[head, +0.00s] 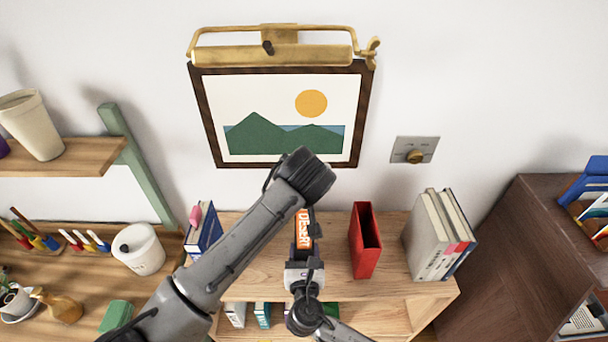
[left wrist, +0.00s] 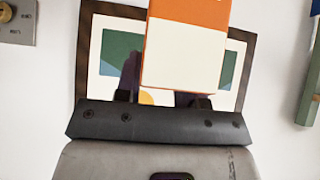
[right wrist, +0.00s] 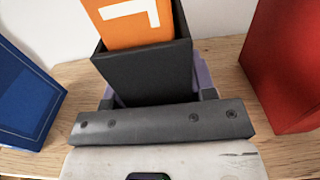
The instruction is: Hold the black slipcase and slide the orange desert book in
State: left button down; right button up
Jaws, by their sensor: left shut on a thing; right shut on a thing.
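The orange desert book (head: 304,229) stands upright above the wooden shelf, its title facing the head camera. The left wrist view shows its orange and white face (left wrist: 185,45) between the fingers of my left gripper (left wrist: 160,97), which is shut on it. My right gripper (right wrist: 157,92) is shut on the black slipcase (right wrist: 145,75), one finger at each side. In the right wrist view the book's lower part (right wrist: 125,22) sits between the slipcase's walls at its open top. Its lower edge is hidden behind the front wall. Much of the book still shows above the slipcase.
On the shelf (head: 335,284), a red slipcase (head: 365,242) stands right of the black one, with several books (head: 438,235) farther right. A blue book (head: 203,232) stands at left. A framed picture (head: 280,118) hangs behind, under a brass lamp (head: 275,54).

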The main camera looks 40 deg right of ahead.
pick_arm(q)
notch_tip(320, 180, down, 9)
dwell(3.8)
jog(key=shift+r, duration=0.25)
notch_tip(320, 180, up, 12)
jog(key=shift+r, duration=0.15)
dwell(2.8)
